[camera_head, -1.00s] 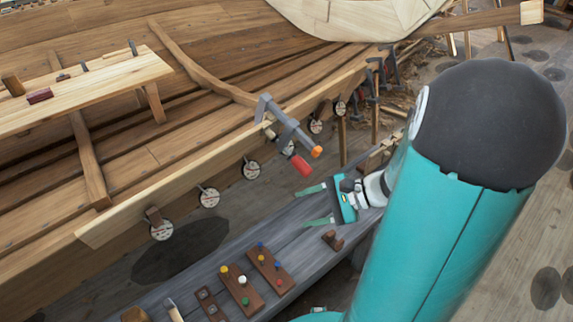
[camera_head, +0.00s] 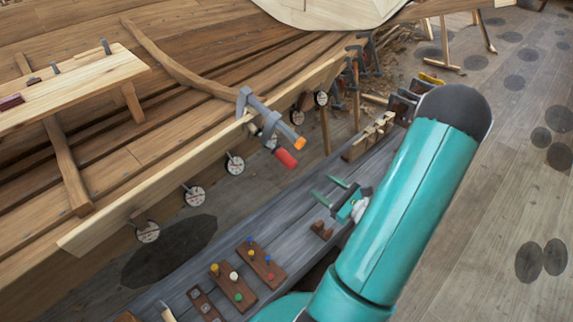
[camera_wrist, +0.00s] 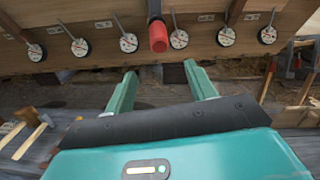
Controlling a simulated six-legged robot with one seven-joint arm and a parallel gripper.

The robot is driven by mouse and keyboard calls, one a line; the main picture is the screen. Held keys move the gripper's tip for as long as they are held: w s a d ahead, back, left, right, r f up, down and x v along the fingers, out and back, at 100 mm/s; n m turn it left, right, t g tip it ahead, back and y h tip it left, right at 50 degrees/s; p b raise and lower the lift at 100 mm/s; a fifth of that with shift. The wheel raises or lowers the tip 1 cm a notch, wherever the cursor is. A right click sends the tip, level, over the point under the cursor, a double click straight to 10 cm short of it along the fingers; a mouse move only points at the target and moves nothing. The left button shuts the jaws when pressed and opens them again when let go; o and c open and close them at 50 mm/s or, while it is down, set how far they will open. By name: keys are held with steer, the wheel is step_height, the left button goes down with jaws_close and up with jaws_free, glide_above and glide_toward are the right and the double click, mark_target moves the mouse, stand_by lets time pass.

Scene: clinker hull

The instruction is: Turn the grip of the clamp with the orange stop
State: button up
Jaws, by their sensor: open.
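The clamp with the orange stop (camera_head: 262,115) sits on the edge of the hull plank; its grey bar ends in an orange tip. Its red grip (camera_head: 286,158) hangs below and to the right. In the wrist view the red grip (camera_wrist: 158,37) is ahead, beyond and above the fingertips, roughly midway between them. My gripper (camera_head: 326,190) is open and empty, below and to the right of the grip in the head view, apart from it. Its two green fingers also show in the wrist view (camera_wrist: 160,75), spread apart.
Several round dials (camera_head: 235,165) hang along the plank edge on both sides of the clamp. A grey bench (camera_head: 290,222) below carries pegged wooden blocks (camera_head: 233,285) and a small brown block (camera_head: 322,229). More dark clamps (camera_head: 352,70) stand farther along the hull.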

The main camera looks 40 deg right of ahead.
mark_target(293, 165)
steer(key=w, duration=0.8)
steer(key=w+a, duration=0.1)
steer(key=w, duration=0.4)
steer(key=shift+w, duration=0.1)
steer(key=c, duration=1)
